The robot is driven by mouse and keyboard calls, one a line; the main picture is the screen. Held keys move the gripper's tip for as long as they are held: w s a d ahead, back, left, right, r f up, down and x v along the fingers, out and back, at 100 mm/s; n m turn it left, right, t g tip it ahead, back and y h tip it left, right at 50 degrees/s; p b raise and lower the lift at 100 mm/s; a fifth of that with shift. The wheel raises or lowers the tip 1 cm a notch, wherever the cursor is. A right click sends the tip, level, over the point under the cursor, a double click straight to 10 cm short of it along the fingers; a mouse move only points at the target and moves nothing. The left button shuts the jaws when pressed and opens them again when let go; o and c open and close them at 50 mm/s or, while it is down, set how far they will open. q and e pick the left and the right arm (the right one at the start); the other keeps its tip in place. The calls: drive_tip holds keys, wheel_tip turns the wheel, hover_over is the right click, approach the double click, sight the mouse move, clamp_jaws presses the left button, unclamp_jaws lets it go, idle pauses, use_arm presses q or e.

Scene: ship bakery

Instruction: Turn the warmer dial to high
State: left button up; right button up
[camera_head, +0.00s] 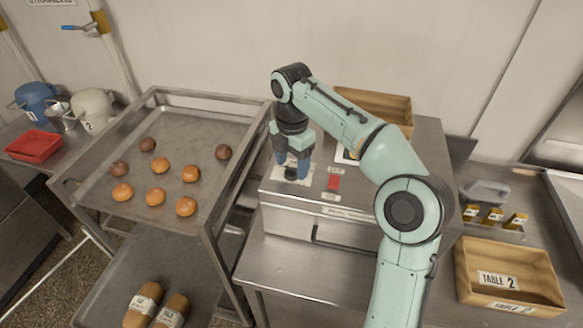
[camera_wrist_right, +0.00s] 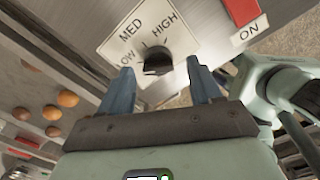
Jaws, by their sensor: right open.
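The warmer (camera_head: 285,222) is a steel box in the middle of the head view. Its dial is a black round knob (camera_wrist_right: 157,62) on a white plate marked LOW, MED and HIGH (camera_wrist_right: 122,45) in the right wrist view. A pale mark at the knob's upper edge lies near MED and HIGH; its exact setting is hard to tell. My right gripper (camera_head: 292,168) points down over the plate, its blue fingers open. In the wrist view the fingertips (camera_wrist_right: 158,67) are on either side of the knob; I cannot tell whether they touch it. My left gripper is not in view.
A red switch (camera_head: 333,183) marked ON sits beside the dial plate. A rack tray (camera_head: 190,115) of buns stands left. A wooden crate (camera_head: 390,108) is behind; a TABLE 2 box (camera_head: 510,258) and labelled small items (camera_head: 492,215) lie right.

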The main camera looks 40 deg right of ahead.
drive_tip(key=shift+s+f, duration=0.1)
drive_tip(key=shift+f, duration=0.5)
drive_tip(key=shift+w+f, duration=0.1)
drive_tip(key=shift+w, duration=0.1)
drive_tip(key=c, duration=1)
drive_tip(key=shift+c, duration=0.2)
